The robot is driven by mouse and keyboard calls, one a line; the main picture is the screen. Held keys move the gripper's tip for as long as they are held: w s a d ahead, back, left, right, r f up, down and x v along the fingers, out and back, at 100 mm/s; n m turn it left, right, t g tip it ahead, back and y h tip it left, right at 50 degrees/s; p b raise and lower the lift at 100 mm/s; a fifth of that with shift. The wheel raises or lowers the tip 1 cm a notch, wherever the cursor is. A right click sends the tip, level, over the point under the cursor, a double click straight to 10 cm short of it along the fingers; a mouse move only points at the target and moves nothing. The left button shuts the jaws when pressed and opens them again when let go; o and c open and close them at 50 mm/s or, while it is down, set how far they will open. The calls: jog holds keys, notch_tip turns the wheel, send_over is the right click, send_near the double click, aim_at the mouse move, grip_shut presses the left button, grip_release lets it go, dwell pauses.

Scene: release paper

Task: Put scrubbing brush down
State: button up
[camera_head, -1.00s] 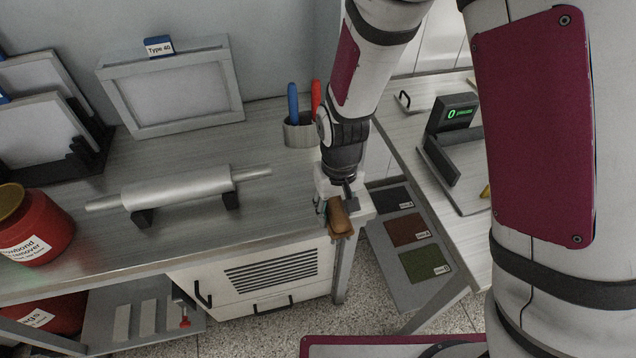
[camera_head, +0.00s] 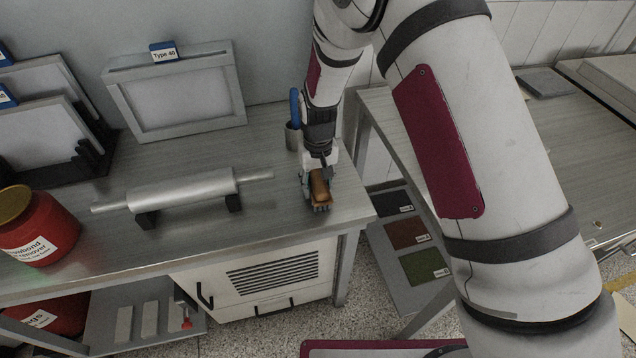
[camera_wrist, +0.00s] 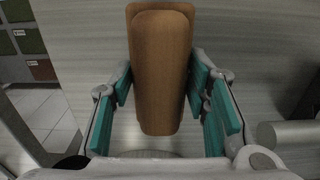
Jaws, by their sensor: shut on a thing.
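The scrubbing brush, a brown wooden block, shows in the head view (camera_head: 320,188) and fills the middle of the wrist view (camera_wrist: 162,75). My gripper (camera_head: 318,196) is shut on it, with teal finger pads on both sides of the wood in the wrist view (camera_wrist: 165,95). In the head view the brush is over the right end of the grey workbench (camera_head: 270,215), near its right edge. I cannot tell whether the brush touches the bench top. Its underside is hidden.
A metal roller (camera_head: 180,190) on black stands lies left of my gripper. A tool cup (camera_head: 292,137) stands just behind my arm. A red jar (camera_head: 38,225) is far left, and a framed screen (camera_head: 178,92) is at the back. Bench around the brush is clear.

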aim_at(318, 179)
jog(key=shift+f, duration=0.3)
jog(key=o, duration=1)
jog(key=shift+o, duration=0.2)
jog(key=shift+r, duration=0.1)
notch_tip(318, 179, up, 12)
jog(key=b, duration=0.1)
jog(key=shift+r, duration=0.2)
